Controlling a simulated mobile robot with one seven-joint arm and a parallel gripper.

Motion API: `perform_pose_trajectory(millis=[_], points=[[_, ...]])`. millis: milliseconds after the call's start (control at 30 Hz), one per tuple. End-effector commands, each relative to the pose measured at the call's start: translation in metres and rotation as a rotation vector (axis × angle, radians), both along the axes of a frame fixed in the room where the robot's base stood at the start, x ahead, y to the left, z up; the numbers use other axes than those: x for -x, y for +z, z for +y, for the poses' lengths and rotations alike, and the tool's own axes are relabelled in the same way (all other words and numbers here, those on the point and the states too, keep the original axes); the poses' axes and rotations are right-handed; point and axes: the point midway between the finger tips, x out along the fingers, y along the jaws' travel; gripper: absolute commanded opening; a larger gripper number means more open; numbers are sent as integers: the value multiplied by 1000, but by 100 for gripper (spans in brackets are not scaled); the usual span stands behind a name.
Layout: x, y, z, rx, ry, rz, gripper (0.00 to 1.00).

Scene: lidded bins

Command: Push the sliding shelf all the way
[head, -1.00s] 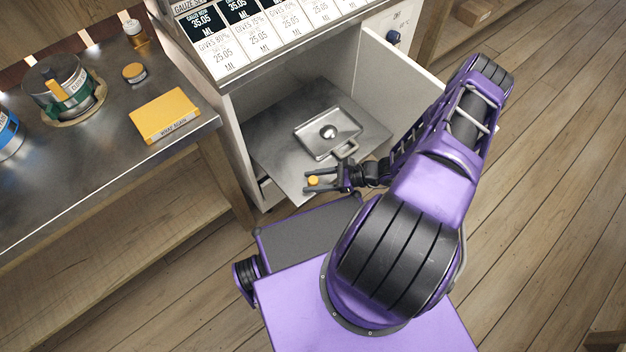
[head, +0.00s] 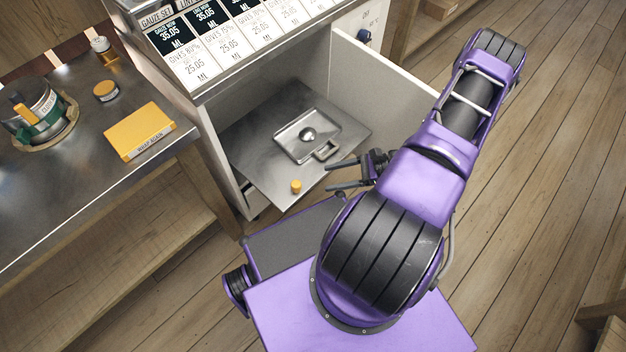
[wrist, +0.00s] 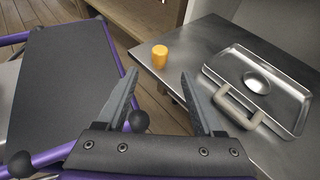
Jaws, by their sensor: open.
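The sliding shelf (head: 250,165) is a grey metal plate that sticks out of the open white cabinet (head: 222,190). A metal tray with a handle and round knob (head: 308,134) lies on it, and a small orange cylinder (head: 296,187) stands near its front edge. In the wrist view the shelf (wrist: 200,50), the tray (wrist: 290,85) and the orange cylinder (wrist: 159,56) show clearly. My gripper (head: 328,175) is open and empty, at the shelf's front right edge. In the wrist view its fingers (wrist: 158,88) are apart, with the shelf edge beyond them.
The cabinet door (head: 380,85) stands open on the right, close to my arm. A metal-topped table (head: 60,190) on the left holds a yellow box (head: 139,131), a pot (head: 38,115) and small jars.

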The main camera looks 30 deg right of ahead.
Motion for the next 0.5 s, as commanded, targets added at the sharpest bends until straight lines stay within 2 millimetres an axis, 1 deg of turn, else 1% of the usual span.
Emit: perform_pose_trajectory(millis=[33,200,333,500], points=[[4,4,-10,4,-2,-1,69],[16,14,-33,2,-1,0,69],[21,19,-42,0,0,-1,69],[23,21,-45,1,1,1,69]])
